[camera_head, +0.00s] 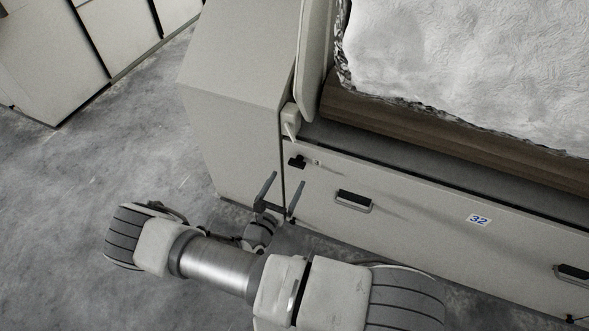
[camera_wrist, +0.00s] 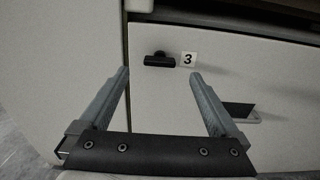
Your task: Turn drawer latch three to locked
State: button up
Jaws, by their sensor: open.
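The drawer latch three is a small black T-shaped knob (camera_wrist: 159,59) on the pale drawer front, with a white label "3" (camera_wrist: 188,59) just to its right. In the wrist view its bar lies about level. In the head view the latch (camera_head: 297,161) sits near the drawer's upper left corner. My gripper (camera_wrist: 160,75) is open and empty, its two grey fingers apart below and either side of the latch in the wrist view. In the head view my gripper (camera_head: 284,179) is just below the latch. Contact with the drawer front is not clear.
A recessed black drawer handle (camera_head: 353,201) lies right of the latch, and a "32" label (camera_head: 479,220) further right. White fibre (camera_head: 460,70) lies above a brown roller (camera_head: 430,130). Grey floor (camera_head: 120,150) is clear at left.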

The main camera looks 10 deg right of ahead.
aim_at(295, 166)
jog(key=b+x, duration=0.1)
jog(key=x, duration=0.6)
jog(key=shift+s, duration=0.1)
jog(key=c, duration=1.4)
jog(key=shift+o, duration=0.2)
